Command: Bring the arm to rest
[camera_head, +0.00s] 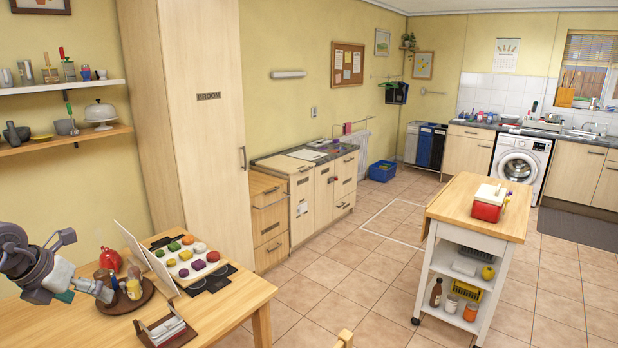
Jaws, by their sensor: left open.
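My left gripper (84,266) is at the lower left, above the left end of the wooden table (225,308). Its jaws are apart and I see nothing between them. My right gripper is not in view.
A red kettle-shaped thing (110,259), upright white panels (143,252), a board of colourful pieces (163,257) and a dark holder (166,331) crowd the table. Shelves (62,140) hang above.

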